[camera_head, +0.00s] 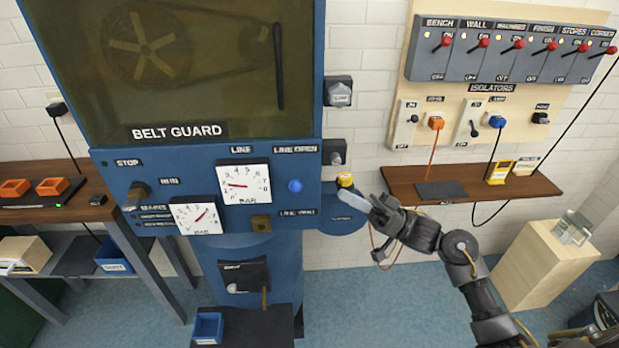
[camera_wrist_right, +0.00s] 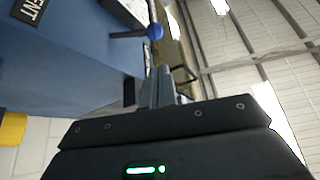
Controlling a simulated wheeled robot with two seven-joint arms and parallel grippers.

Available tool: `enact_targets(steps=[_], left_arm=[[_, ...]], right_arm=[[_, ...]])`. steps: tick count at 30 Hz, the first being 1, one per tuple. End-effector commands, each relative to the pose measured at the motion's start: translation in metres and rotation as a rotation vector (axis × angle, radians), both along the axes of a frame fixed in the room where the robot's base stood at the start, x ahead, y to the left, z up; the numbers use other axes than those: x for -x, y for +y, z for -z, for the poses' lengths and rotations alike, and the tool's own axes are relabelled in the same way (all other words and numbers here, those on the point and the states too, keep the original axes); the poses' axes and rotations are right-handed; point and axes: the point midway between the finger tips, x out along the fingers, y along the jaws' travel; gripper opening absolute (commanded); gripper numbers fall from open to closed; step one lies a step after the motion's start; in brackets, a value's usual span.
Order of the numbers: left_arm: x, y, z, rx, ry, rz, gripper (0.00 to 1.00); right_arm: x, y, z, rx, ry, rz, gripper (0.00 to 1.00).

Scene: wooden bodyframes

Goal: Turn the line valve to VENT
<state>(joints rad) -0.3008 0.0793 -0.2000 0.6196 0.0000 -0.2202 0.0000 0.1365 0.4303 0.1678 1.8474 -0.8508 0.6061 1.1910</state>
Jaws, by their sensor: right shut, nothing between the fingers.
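My right gripper (camera_head: 346,194) reaches in from the right beside the blue machine cabinet, its fingers together and empty. Its shut fingertips (camera_wrist_right: 160,75) show in the right wrist view. A "LINE VALVE" label (camera_head: 297,212) is on the cabinet's lower right, left of the gripper. A "VENT" label (camera_wrist_right: 27,10) is at the top left of the wrist view. A blue ball on a dark stem (camera_wrist_right: 155,31) stands just beyond the fingertips there, apart from them in the picture. My left gripper is not in view.
A yellow-topped part (camera_head: 345,180) is just above the gripper. The pressure gauge (camera_head: 243,184) and a blue round knob or lamp (camera_head: 295,186) are on the panel. A wooden shelf (camera_head: 520,187) and isolator board are to the right. Floor below the arm is clear.

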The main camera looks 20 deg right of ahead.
Motion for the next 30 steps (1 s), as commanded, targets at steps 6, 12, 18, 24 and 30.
enact_targets(steps=[6,12,18,24,30], left_arm=[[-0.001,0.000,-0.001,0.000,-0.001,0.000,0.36],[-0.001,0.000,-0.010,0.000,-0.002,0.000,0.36],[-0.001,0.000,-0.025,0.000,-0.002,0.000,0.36],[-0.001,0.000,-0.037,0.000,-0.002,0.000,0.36],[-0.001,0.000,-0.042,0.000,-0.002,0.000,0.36]], right_arm=[[-0.001,0.000,0.000,0.000,0.001,0.003,0.00],[-0.008,0.012,-0.010,-0.003,0.000,0.004,0.00],[-0.022,0.040,-0.028,-0.003,0.001,0.004,0.00],[-0.035,0.064,-0.040,-0.002,0.002,0.006,0.00],[-0.041,0.076,-0.045,-0.001,0.001,0.007,0.00]])
